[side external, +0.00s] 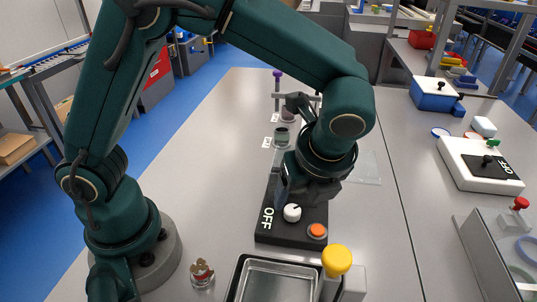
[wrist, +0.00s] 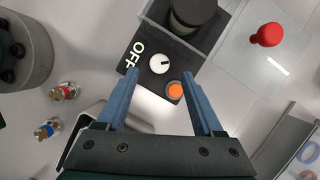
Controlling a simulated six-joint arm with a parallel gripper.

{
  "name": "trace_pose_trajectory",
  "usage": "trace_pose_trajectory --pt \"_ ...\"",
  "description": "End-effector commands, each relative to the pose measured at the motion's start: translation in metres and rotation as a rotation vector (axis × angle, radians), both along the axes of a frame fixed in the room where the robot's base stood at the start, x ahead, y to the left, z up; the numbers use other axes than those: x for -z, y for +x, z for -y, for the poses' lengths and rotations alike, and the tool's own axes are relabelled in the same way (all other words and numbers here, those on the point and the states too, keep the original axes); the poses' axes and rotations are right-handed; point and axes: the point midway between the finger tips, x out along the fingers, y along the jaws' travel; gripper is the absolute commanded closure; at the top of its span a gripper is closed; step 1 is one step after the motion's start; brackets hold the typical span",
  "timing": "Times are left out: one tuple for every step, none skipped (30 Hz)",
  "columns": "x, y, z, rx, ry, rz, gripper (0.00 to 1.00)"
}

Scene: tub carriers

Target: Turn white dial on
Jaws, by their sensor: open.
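The white dial (side external: 292,212) is a small round knob on a black panel (side external: 263,237) marked OFF in white at its left end. An orange button (side external: 317,231) sits beside it on the same panel. In the wrist view the dial (wrist: 159,64) shows a dark pointer mark on its upper right side, and the OFF lettering (wrist: 134,54) is to its left. My gripper (wrist: 160,88) is open and empty, with its blue fingers apart. In the wrist view its fingertips lie just below the dial and on either side of the orange button (wrist: 175,90).
A metal tray (side external: 270,262) and a yellow-topped knob (side external: 336,260) stand in front of the panel. A small metal-and-red item (side external: 201,272) is at the left. A dark round container (wrist: 193,12) in a grey box stands behind the dial. A red knob (wrist: 270,35) is at the right.

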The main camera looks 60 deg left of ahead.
Motion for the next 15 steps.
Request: trace_pose_trajectory --pt "0.004 0.0 -0.001 0.006 0.005 -0.005 0.31" --pt "0.007 0.0 -0.002 0.007 0.007 -0.005 0.31" --pt "0.011 0.001 -0.004 0.007 0.007 -0.006 0.31" --pt "0.014 0.001 -0.006 0.006 0.008 -0.007 0.31" --pt "0.018 0.002 -0.007 0.005 0.008 -0.007 0.31" --pt "0.023 0.002 -0.009 0.004 0.007 -0.007 0.31" --pt "0.027 0.002 -0.011 0.002 0.005 -0.006 0.31" --pt "0.03 0.003 -0.012 0.002 0.006 -0.007 0.31" --pt "0.034 0.004 -0.014 0.003 0.007 -0.007 0.31" --pt "0.037 0.004 -0.015 0.004 0.006 -0.005 0.31" --pt "0.04 0.005 -0.016 0.004 0.006 -0.004 0.31" --pt "0.042 0.005 -0.017 0.003 0.005 -0.004 0.31" --pt "0.044 0.005 -0.017 0.002 0.005 -0.004 0.31" --pt "0.045 0.006 -0.018 0.002 0.004 -0.004 0.31" --pt "0.046 0.006 -0.018 0.002 0.004 -0.004 0.31"
